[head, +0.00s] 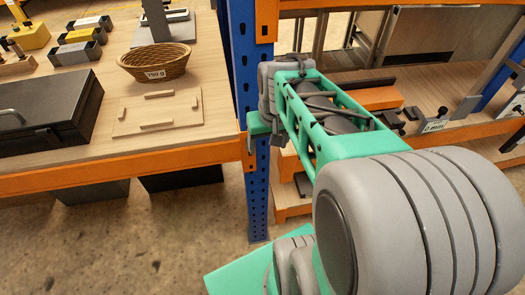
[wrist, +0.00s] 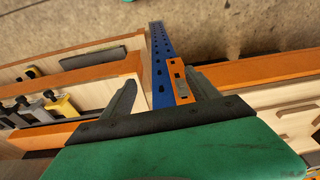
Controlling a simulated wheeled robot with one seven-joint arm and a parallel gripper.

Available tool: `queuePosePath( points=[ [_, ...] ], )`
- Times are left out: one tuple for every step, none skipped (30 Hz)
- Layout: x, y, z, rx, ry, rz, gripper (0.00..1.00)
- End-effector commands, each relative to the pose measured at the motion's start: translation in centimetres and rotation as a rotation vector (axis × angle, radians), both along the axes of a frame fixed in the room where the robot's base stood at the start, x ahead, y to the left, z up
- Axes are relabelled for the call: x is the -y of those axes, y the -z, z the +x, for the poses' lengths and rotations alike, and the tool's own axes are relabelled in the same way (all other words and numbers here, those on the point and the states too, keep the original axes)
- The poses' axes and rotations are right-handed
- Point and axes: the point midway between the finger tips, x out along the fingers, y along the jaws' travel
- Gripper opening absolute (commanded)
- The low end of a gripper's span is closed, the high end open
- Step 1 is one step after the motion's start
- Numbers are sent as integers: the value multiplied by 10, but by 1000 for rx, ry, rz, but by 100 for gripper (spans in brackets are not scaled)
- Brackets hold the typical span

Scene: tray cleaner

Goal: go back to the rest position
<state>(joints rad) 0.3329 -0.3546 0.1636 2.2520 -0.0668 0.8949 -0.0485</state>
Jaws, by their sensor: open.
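My gripper (wrist: 161,79) is open in the wrist view, its two dark fingers spread apart with nothing held between them. The blue upright post (wrist: 161,55) and its orange beam bracket show behind and between the fingers; I cannot tell the exact gap. In the head view my gripper (head: 265,138) is small and partly hidden at the far end of my green and grey arm, in front of the blue post (head: 242,75) at the right end of the left bench. Its fingers are hard to make out there.
The left bench holds a wicker basket (head: 155,63) labelled 750 g, a wooden board (head: 157,113) with small pegs, a black case (head: 45,115) and yellow-grey boxes (head: 80,42). Orange beams (head: 130,165) edge the benches. Another shelf (head: 430,90) stands behind my arm. Concrete floor (head: 140,240) is open in front.

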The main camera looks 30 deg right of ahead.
Motion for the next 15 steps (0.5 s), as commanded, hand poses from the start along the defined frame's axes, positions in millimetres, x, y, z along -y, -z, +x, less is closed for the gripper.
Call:
queuePosePath(
  points=[
    [-8, 2, -2, 6, -16, -3, 69],
    [-12, 2, -4, 8, -22, -5, 69],
    [-15, 2, -5, 9, -27, -7, 69],
    [-17, 2, -6, 11, -30, -8, 69],
    [-19, 2, -7, 12, -33, -9, 69],
    [-21, 2, -7, 13, -36, -10, 69],
    [-21, 2, -8, 13, -37, -10, 69],
    [-22, 2, -8, 13, -38, -10, 69],
    [-22, 2, -8, 13, -38, -10, 69],
    [-22, 2, -8, 13, -38, -10, 69],
    [-22, 2, -8, 13, -37, -10, 69],
    [-22, 2, -8, 13, -37, -10, 69],
    [-22, 2, -8, 13, -37, -10, 69],
    [-22, 2, -8, 13, -37, -10, 69],
    [-21, 2, -8, 11, -32, -9, 69]
  ],
)
